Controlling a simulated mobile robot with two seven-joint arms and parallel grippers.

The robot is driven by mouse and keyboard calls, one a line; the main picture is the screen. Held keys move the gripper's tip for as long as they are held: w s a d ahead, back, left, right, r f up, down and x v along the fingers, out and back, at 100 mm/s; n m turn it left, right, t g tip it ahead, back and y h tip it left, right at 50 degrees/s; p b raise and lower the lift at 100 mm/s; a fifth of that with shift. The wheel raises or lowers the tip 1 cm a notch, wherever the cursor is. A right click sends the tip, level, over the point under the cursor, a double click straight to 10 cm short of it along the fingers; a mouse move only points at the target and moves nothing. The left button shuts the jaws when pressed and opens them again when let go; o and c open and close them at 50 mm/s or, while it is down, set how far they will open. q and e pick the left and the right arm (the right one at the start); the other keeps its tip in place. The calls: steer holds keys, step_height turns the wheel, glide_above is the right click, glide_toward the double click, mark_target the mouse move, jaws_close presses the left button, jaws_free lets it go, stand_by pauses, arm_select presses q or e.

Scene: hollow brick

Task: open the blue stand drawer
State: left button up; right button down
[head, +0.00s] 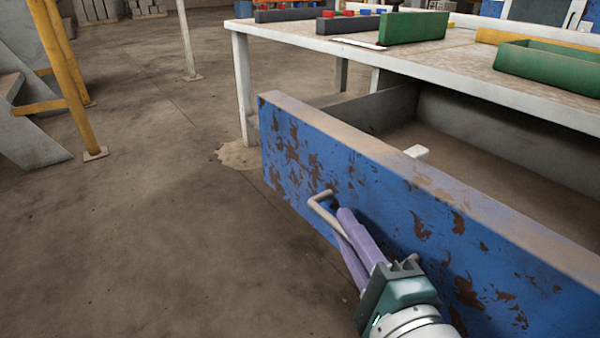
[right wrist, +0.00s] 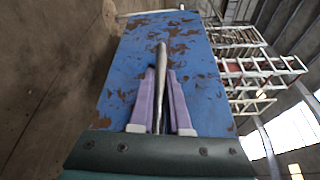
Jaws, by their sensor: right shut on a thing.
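The blue drawer front (head: 300,165), with worn brown patches, stands well out from under the white-legged table, and the grey drawer box (head: 385,112) behind it shows its inside. A bent metal handle (head: 319,198) is fixed to the front. My right gripper (head: 340,222) is at the handle with its purple fingers closed around it. In the right wrist view, the handle (right wrist: 161,62) runs between the two fingers of my right gripper (right wrist: 161,95), against the blue front (right wrist: 198,75). My left gripper is not in view.
The table (head: 440,62) above the drawer carries a green block (head: 414,27), a green tray (head: 545,65) and dark grey bars. Yellow posts (head: 62,70) stand at the left. The floor left of the drawer is clear. A small white block (head: 416,152) shows at the drawer's inner edge.

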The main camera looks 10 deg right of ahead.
steer(key=c, duration=0.9)
jaws_free()
steer(key=shift+s, duration=0.1)
steer(key=shift+s+r+p, duration=0.1)
steer(key=shift+s+p, duration=0.2)
steer(key=s+p, duration=0.1)
steer(key=s, duration=0.2)
steer(key=s+p, duration=0.1)
steer(key=s, duration=0.2)
steer(key=s+p, duration=0.1)
steer(key=s, duration=0.2)
steer(key=shift+r, duration=0.3)
